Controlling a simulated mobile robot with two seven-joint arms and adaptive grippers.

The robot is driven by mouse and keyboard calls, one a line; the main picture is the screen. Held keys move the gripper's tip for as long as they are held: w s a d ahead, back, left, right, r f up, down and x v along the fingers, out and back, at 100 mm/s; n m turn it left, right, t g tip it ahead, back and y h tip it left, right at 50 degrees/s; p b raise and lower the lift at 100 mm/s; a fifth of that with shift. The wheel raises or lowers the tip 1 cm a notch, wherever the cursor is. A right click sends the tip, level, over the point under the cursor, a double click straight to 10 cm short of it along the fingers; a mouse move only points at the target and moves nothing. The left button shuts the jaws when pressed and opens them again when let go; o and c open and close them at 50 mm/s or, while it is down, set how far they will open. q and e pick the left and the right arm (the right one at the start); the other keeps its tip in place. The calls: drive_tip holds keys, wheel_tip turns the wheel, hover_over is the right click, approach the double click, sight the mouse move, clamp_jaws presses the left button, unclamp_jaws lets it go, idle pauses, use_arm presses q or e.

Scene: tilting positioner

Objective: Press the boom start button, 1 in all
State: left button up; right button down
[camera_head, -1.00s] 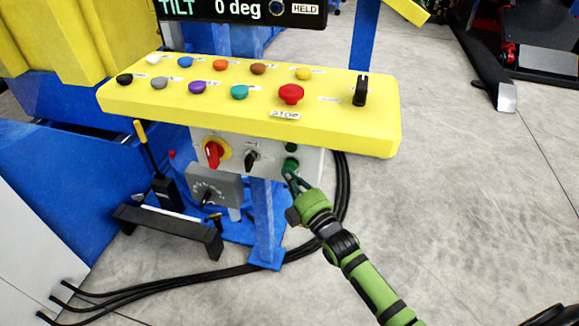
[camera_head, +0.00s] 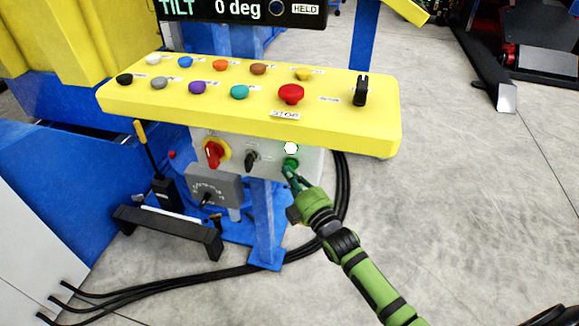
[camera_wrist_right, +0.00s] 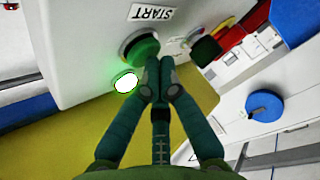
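The green start button (camera_head: 290,163) is on the white front panel under the yellow console. In the right wrist view the button (camera_wrist_right: 141,48) sits beside a label reading START (camera_wrist_right: 152,13). A lamp (camera_head: 291,148) just above the button is lit bright white with a green glow; it also shows in the wrist view (camera_wrist_right: 125,82). My right gripper (camera_head: 289,173) is shut and empty, its fingertips (camera_wrist_right: 158,68) together right at the button. I cannot tell whether they touch it. My left gripper is not in view.
The yellow console (camera_head: 345,125) overhangs the panel and carries several coloured buttons, a red STOP button (camera_head: 291,94) and a black switch (camera_head: 361,90). A red rotary switch (camera_head: 213,153) and black selector (camera_head: 251,159) are left of the start button. Black cables (camera_head: 342,195) hang behind.

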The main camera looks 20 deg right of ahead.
drive_tip(key=shift+s+a+p, duration=0.4)
drive_tip(key=shift+s+a, duration=0.05)
drive_tip(key=shift+s, duration=0.25)
drive_tip(key=shift+s+a+p, duration=0.6)
drive_tip(key=shift+s+a, duration=0.1)
drive_tip(key=shift+s, duration=0.35)
drive_tip(key=shift+s+a+p, duration=0.6)
drive_tip(key=shift+s+a, duration=0.1)
drive_tip(key=shift+s, duration=0.3)
